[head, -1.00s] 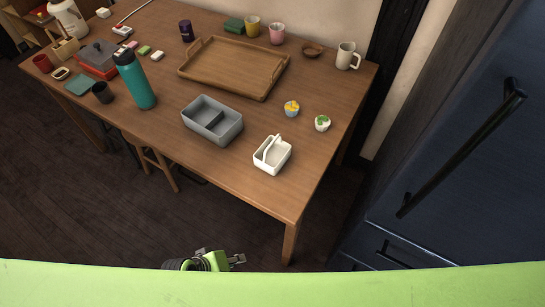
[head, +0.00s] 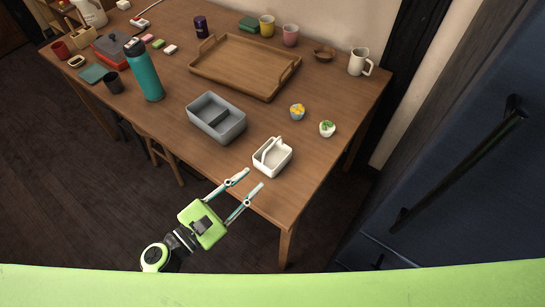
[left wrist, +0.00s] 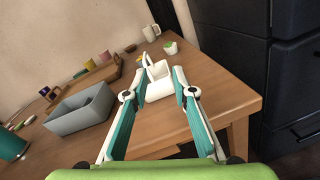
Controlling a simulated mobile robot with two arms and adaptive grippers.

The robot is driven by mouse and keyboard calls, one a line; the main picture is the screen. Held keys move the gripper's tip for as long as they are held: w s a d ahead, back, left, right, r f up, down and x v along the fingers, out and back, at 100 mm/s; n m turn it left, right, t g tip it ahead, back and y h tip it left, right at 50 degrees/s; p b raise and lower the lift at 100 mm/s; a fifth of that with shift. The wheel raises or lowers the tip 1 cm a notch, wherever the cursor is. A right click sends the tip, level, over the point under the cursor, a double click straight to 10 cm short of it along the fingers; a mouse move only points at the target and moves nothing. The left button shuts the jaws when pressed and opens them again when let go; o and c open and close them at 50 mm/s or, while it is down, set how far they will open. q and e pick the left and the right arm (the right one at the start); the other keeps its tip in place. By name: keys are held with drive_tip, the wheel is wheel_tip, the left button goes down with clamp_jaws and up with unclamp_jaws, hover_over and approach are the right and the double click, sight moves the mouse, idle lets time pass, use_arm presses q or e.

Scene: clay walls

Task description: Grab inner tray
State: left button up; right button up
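The likely inner tray is a small white tray (head: 281,161) with a raised handle, near the front right of the wooden table. It also shows in the left wrist view (left wrist: 159,90), straight ahead between my fingertips. A grey divided box (head: 234,128) stands to its left, with a dark divider inside; it also shows in the left wrist view (left wrist: 77,117). My left gripper (head: 252,181) is open and empty at the table's front edge, its fingers pointing toward the white tray and apart from it. My right gripper is not in view.
A teal bottle (head: 146,74) stands left of the grey box. A large wooden tray (head: 220,83) lies behind. Two small cups, one yellow-topped (head: 297,112) and one green-topped (head: 327,129), stand behind the white tray. A dark cabinet (head: 460,160) is at right.

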use_arm(q)
drive_tip(key=shift+w+a+f+n+t+y, duration=0.1)
drive_tip(key=shift+w+a+n+t+y, duration=0.3)
drive_tip(key=shift+n, duration=0.4)
drive_tip(key=shift+w+a+n, duration=0.1)
drive_tip(key=shift+w+n, duration=0.2)
drive_tip(key=shift+w, duration=0.05)
drive_tip(key=p, duration=0.2)
approach(274, 142)
drive_tip(key=x, duration=0.4)
drive_tip(key=shift+d+f, duration=0.35)
drive_tip(key=shift+d, duration=0.1)
drive_tip(key=x, duration=0.2)
drive_tip(key=p+x, duration=0.1)
drive_tip(key=x, duration=0.2)
drive_tip(key=shift+w+a+r, duration=0.2)
drive_tip(key=shift+a, duration=0.15)
drive_tip(key=shift+w+d, duration=0.2)
drive_tip(key=shift+w, duration=0.05)
drive_tip(key=shift+c, duration=0.4)
clamp_jaws()
